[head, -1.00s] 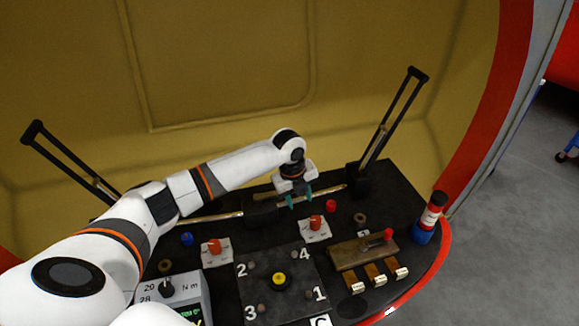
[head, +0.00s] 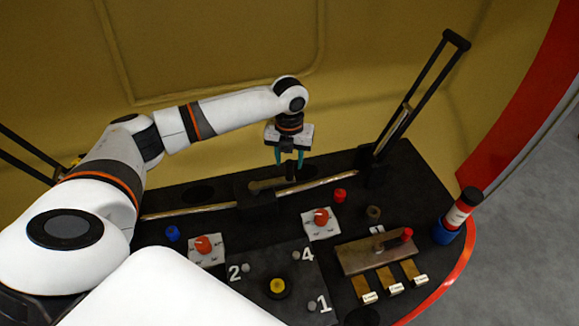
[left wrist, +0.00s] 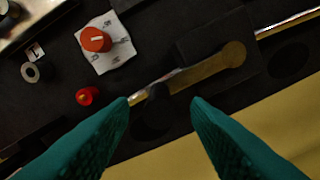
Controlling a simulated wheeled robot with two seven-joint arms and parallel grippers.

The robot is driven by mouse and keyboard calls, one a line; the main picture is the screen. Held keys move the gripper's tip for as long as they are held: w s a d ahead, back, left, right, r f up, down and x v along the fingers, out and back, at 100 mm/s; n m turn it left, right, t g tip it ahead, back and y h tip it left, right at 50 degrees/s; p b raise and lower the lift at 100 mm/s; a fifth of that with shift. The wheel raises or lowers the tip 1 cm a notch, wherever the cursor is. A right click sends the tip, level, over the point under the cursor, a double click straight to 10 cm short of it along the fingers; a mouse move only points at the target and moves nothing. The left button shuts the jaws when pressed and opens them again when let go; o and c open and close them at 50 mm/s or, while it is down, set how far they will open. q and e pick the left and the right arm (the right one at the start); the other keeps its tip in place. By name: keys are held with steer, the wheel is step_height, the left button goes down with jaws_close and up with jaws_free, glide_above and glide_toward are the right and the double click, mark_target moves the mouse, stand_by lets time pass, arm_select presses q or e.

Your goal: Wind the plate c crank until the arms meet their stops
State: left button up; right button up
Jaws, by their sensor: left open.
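The crank (head: 272,184) sits on a dark box in the middle of the black deck. In the left wrist view its brass lever (left wrist: 205,72) runs from a round hub to a dark knob (left wrist: 157,93). My left gripper (head: 288,165) is open and empty, pointing down above the crank. In the left wrist view the knob lies beyond and between the teal fingertips (left wrist: 161,100), with no visible grip on it. Black framed arms stand tilted outward at the right (head: 425,85) and left (head: 25,160). The letter C is out of the head view. My right gripper is not visible.
Metal rods (head: 315,184) run sideways from the central box. A numbered plate (head: 255,260) is in front. A yellow wall rises behind.

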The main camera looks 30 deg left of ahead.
arm_select(q)
steer(key=shift+f, duration=2.05)
steer(key=shift+c, duration=0.5)
jaws_close()
